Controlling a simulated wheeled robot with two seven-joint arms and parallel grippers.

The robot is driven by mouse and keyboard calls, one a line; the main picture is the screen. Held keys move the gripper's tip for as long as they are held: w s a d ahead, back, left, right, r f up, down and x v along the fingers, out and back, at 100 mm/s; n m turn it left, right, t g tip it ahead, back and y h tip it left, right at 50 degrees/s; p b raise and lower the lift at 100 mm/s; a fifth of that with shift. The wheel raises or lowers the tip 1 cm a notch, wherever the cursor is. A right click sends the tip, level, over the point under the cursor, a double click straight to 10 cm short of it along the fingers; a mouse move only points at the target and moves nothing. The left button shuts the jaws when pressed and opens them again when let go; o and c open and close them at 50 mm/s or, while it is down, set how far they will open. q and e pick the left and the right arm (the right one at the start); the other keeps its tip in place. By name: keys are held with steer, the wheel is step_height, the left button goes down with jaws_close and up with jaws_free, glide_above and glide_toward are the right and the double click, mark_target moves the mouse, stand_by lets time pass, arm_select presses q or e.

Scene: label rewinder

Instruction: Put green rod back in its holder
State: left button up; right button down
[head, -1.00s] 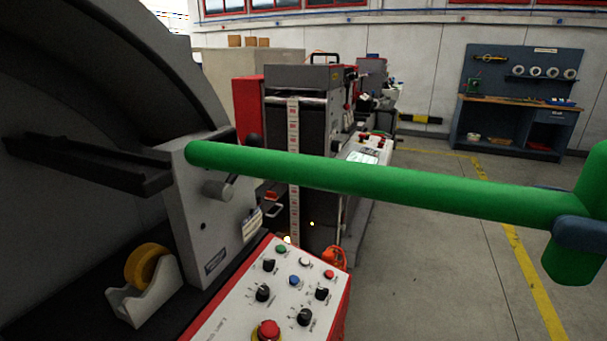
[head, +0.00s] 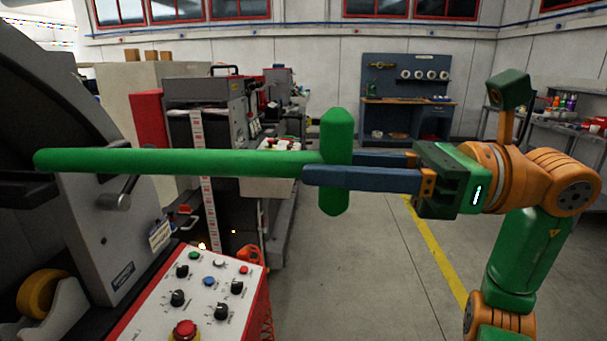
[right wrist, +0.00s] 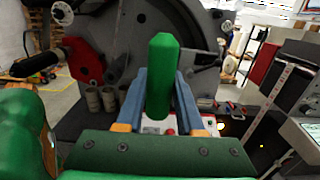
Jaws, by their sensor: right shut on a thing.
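The green rod (head: 190,162) lies level across the head view, with a short crossbar handle (head: 335,135) at its right end. My right gripper (head: 312,172) is shut on the rod at its handle end. The rod's left end overlaps the top of the grey bracket (head: 105,215) on the machine; I cannot tell whether it is inside or in front of it. In the right wrist view the green handle (right wrist: 160,75) stands between the two blue fingers and hides the rod behind it. My left gripper is not in view.
A control panel (head: 205,290) with knobs and a red stop button sits below the rod. A yellow tape roll (head: 42,292) stands at the lower left. A workbench (head: 405,120) stands at the back wall. The floor (head: 350,270) right of the panel is clear.

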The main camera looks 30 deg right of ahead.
steer(key=shift+w+a, duration=0.15)
steer(key=shift+w, duration=0.05)
steer(key=shift+p+x, duration=0.45)
steer(key=shift+x, duration=0.7)
steer(key=p, duration=0.3)
glide_toward(112, 168)
steer(key=shift+w+a+r+p, duration=0.1)
steer(key=shift+w+a+p, duration=0.5)
steer(key=shift+w+a, duration=0.55)
steer(key=shift+w+a+p, duration=0.6)
steer(key=shift+w+a, duration=0.25)
steer(key=shift+w, duration=0.5)
steer(key=shift+p+x, duration=0.65)
steer(key=shift+x, duration=1.65)
steer(key=shift+w+a+f, duration=0.2)
steer(key=shift+a, duration=0.05)
steer(key=shift+w+a+f, duration=0.15)
steer(key=shift+w+a, duration=0.05)
